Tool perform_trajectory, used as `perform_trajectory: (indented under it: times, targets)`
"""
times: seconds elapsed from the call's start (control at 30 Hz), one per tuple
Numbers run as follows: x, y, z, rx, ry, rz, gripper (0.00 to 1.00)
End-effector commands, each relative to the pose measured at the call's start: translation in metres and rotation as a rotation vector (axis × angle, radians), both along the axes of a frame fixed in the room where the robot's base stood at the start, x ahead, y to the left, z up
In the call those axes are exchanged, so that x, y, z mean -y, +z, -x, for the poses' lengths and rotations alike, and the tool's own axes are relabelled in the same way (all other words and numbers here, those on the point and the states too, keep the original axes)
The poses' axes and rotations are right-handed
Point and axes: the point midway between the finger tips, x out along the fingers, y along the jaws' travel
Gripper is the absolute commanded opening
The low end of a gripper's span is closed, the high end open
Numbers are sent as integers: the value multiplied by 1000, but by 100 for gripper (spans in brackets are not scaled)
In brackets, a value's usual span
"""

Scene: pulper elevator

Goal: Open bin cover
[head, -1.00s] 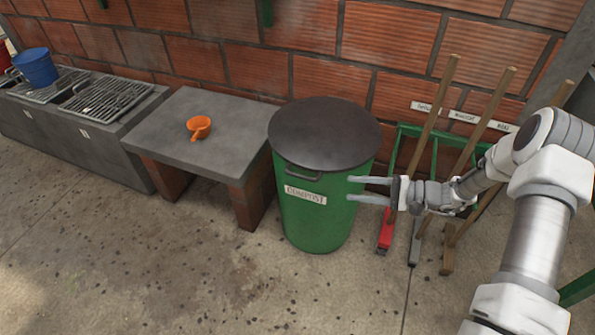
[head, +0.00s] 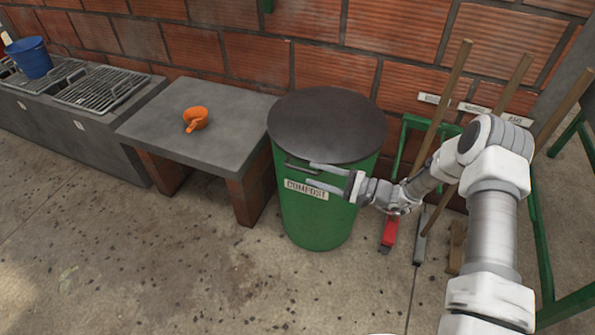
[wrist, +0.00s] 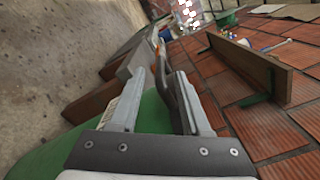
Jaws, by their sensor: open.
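The green compost bin (head: 316,222) stands against the brick wall, with its round dark cover (head: 326,122) lying flat on top. A dark handle (head: 300,167) sits on the bin's front just under the cover's rim, above the white COMPOST label. My gripper (head: 310,174) is open in front of the bin's upper right side, its fingers pointing left, with the tips close to the handle. In the wrist view, the green bin body (wrist: 152,115) shows between and below the fingers, and the dark cover edge appears beside the right finger. Contact with the handle cannot be told.
A grey-topped bench (head: 175,150) with an orange dipper (head: 197,118) stands left of the bin. Farther left are grill racks (head: 100,88) and a blue bucket (head: 30,57). Wooden-handled tools (head: 440,110) in a green rack stand right. The floor in front is clear.

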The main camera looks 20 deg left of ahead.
Motion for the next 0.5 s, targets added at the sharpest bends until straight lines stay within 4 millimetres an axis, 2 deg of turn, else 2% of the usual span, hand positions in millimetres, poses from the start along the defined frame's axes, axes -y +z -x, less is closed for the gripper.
perform_trajectory:
  times: [0.03, 0.2, 0.3, 0.5]
  targets:
    - [-12, -2, 0, 1, 4, 0, 47]
    - [-40, -2, -3, 2, 2, 0, 47]
    - [-52, -1, -4, 1, 1, 0, 47]
    - [-61, 0, -5, 0, 1, 1, 47]
